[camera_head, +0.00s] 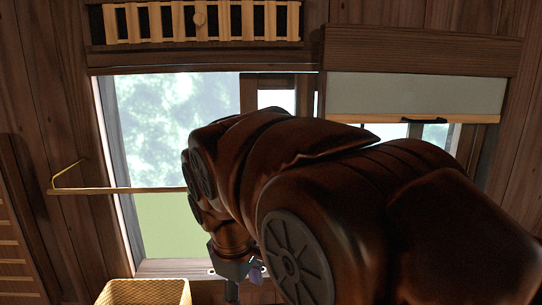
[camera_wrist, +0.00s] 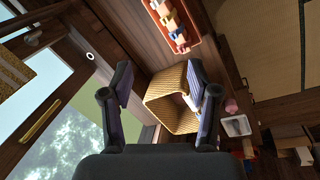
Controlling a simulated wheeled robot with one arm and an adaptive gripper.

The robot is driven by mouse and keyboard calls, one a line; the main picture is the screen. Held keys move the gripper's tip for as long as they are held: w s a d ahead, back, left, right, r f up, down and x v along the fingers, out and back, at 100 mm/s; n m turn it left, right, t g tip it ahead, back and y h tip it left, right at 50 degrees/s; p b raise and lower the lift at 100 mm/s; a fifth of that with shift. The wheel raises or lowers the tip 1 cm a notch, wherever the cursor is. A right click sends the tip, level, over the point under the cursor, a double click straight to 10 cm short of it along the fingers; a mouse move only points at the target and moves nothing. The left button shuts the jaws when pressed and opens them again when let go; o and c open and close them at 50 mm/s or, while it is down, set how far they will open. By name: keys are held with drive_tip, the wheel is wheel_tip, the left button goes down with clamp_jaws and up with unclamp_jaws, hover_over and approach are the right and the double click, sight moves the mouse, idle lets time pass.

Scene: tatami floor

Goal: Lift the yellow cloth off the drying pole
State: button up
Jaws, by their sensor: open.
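In the head view a thin pale drying pole (camera_head: 120,190) runs level across the left window, with a yellow bent end at its left. My arm hides its right part. No yellow cloth can be made out for certain on the visible part. In the wrist view a tan, speckled flat piece (camera_wrist: 14,68) shows at the upper left edge; I cannot tell whether it is the cloth. My gripper (camera_wrist: 158,75) is open, with nothing visible held between its fingers. In the head view it (camera_head: 234,279) points down below the arm, low in front of the window.
A woven yellow basket (camera_head: 145,291) stands low at the left of my gripper; it also shows beyond the fingers in the wrist view (camera_wrist: 158,113). An orange-rimmed tray of small items (camera_wrist: 172,22) lies beyond it. A pale blind (camera_head: 415,93) hangs at the right window.

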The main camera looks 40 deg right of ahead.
drive_tip(key=w+d+r+n+t+h+p, duration=0.1)
drive_tip(key=w+d+r+n+p, duration=0.15)
drive_tip(key=d+r, duration=0.4)
drive_tip(key=w+d+r+n+h+p, duration=0.1)
drive_tip(key=w+d+r+p, duration=0.15)
drive_tip(key=r, duration=0.75)
drive_tip(key=d+n+y+p, duration=0.1)
drive_tip(key=d, duration=0.1)
drive_tip(key=d+g+y, duration=0.1)
drive_tip(key=d, duration=0.2)
drive_tip(key=d+r+n+y+p, duration=0.1)
drive_tip(key=d, duration=0.2)
drive_tip(key=shift+w+n+g+y+p, duration=0.2)
drive_tip(key=shift+n+g+y+p, duration=0.1)
drive_tip(key=shift+n+g+p, duration=0.1)
drive_tip(key=shift+s+d+f+y, duration=0.25)
drive_tip(key=shift+d+y, duration=0.05)
drive_tip(key=shift+d, duration=0.25)
drive_tip(key=shift+f, duration=0.25)
wheel_tip(320, 180, down, 3)
drive_tip(key=shift+s+r+b, duration=0.1)
drive_tip(key=shift+b, duration=0.7)
drive_tip(key=shift+f+p, duration=1)
drive_tip(key=shift+f, duration=1.3)
